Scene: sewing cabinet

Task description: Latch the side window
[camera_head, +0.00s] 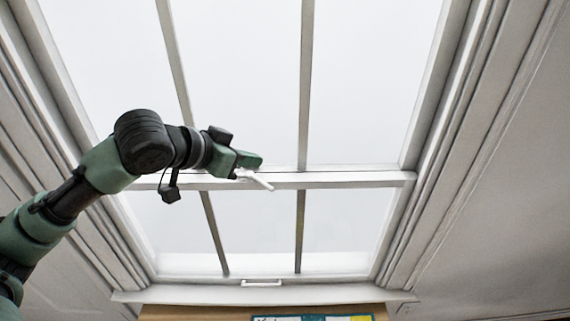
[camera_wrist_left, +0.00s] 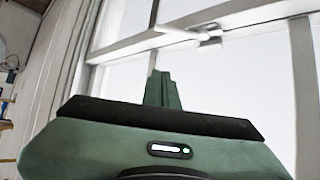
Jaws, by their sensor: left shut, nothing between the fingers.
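The side window (camera_head: 345,180) has a white frame with glass panes split by thin bars. A white latch lever (camera_head: 258,181) sits on the middle rail and points down to the right in the head view. The latch (camera_wrist_left: 190,33) also shows on the rail in the left wrist view, beyond my fingers. My left gripper (camera_head: 257,161) is shut and empty, just above the latch at the rail. In the head view I cannot tell whether it touches the latch. In the left wrist view the shut fingers (camera_wrist_left: 161,88) appear apart from it. My right gripper is not in view.
A white handle (camera_head: 261,283) is on the bottom rail above the sill (camera_head: 330,295). Below the sill is a tan surface with a teal-edged item (camera_head: 310,318), mostly cut off. Panelled side walls flank the window. The space right of my left gripper is clear.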

